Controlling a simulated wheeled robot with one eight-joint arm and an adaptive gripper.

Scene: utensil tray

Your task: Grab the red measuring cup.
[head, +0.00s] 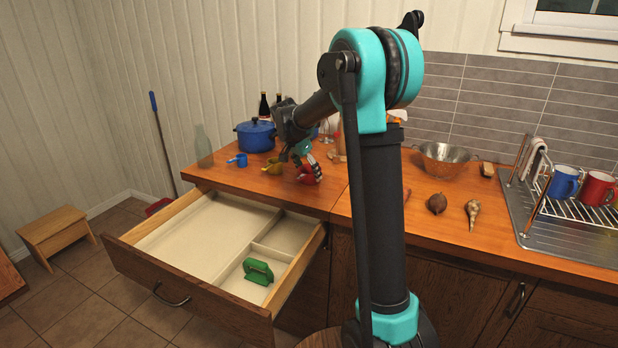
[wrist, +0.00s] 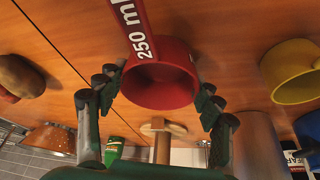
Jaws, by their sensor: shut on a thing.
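The red measuring cup (wrist: 162,78) is in the middle of the wrist view, its open mouth toward the camera and its handle, marked 250 ml, running up to the top edge. My gripper (wrist: 158,95) has a finger on each side of the cup and is shut on it. In the head view the red cup (head: 310,173) is on the wooden counter near its front edge, partly covered by my gripper (head: 302,170). I cannot tell whether the cup is touching the counter.
A yellow measuring cup (head: 272,166) is close to the left, with a blue one (head: 238,160) further left. A blue pot (head: 255,136) and bottles stand behind. The drawer (head: 200,236) below is open, with a green object (head: 258,271) inside. A metal colander (head: 444,158) is to the right.

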